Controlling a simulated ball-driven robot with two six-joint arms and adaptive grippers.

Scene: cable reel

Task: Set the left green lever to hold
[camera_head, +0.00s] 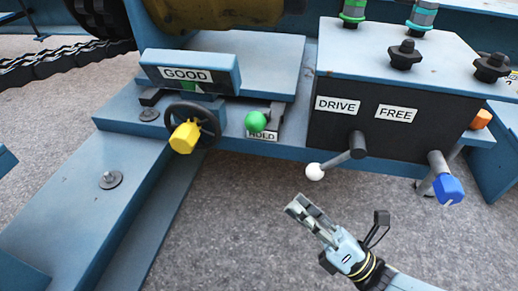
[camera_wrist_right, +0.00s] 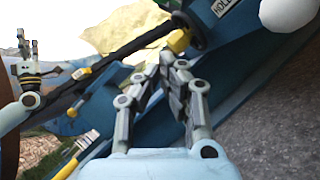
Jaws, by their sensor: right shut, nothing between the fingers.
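The green lever's round knob (camera_head: 256,122) stands in front of the HOLD label (camera_head: 263,135), covering part of it, right of the yellow-handled wheel. The HOLD label also shows cut off in the right wrist view (camera_wrist_right: 222,5); the green knob is not clear there. My right gripper (camera_head: 299,208) is shut and empty, below and right of the green knob and apart from it. Its closed fingers also show in the right wrist view (camera_wrist_right: 175,65). My left gripper (camera_wrist_right: 27,45) shows small at the left of that view; its finger state is unclear.
A white-ball lever (camera_head: 316,172) sticks out below the DRIVE (camera_head: 338,105) and FREE (camera_head: 396,113) labels, between my right gripper and the black panel. A blue-knobbed lever (camera_head: 448,189) is farther right. The yellow-handled wheel (camera_head: 185,137) stands left of the green knob. The GOOD gauge (camera_head: 190,73) is behind.

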